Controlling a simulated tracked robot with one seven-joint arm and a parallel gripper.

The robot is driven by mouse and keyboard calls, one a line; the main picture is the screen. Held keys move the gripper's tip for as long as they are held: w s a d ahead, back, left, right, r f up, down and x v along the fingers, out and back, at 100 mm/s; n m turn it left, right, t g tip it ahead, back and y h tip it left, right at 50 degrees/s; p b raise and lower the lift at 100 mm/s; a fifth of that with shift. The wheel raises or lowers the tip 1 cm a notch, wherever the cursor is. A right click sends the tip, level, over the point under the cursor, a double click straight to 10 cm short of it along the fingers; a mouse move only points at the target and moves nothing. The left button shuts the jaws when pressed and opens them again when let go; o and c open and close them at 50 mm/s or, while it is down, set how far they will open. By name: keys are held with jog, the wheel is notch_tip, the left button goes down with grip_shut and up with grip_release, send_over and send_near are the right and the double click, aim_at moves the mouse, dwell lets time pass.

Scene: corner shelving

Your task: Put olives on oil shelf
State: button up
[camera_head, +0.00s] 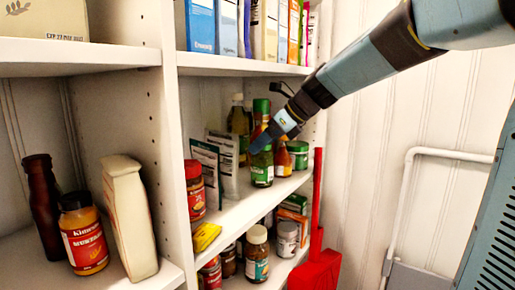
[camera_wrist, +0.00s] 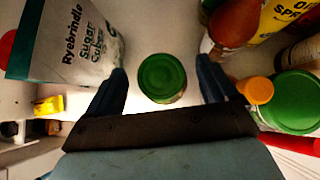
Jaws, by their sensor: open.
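A green-lidded jar (camera_wrist: 162,78), likely the olives though I cannot read its label, stands upright on the middle right shelf (camera_head: 232,216). In the head view the jar (camera_head: 262,172) shows below my gripper (camera_head: 258,146). In the wrist view my gripper (camera_wrist: 163,84) is open, with one finger on each side of the lid. I cannot tell whether the fingers touch the jar.
A sugar bag (camera_wrist: 75,45) stands left of the jar. Another green-lidded jar (camera_wrist: 298,102) and an orange-capped bottle (camera_wrist: 256,91) crowd the right. A red-lidded jar (camera_head: 195,190) stands near the shelf's left end. More jars fill the shelf below. Boxes (camera_head: 230,28) line the shelf above.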

jog(key=shift+v, duration=1.1)
jog(key=s+d, duration=0.6)
jog(key=d, duration=0.4)
jog(key=s+d+f+n+h, duration=0.2)
jog(key=s+f+n+h, duration=0.2)
jog(key=s+n, duration=0.5)
jog(key=s+d+f+n+t+h, duration=0.1)
jog(key=s+d+f+n+h, duration=0.2)
jog(key=n, duration=1.1)
jog(key=s+f, duration=0.3)
jog(key=s, duration=0.3)
jog(key=shift+s+f+n+h, duration=0.25)
jog(key=shift+f+n+h, duration=0.1)
jog(key=shift+n+h, duration=0.05)
jog(key=shift+o, duration=0.5)
jog(key=shift+d, duration=0.1)
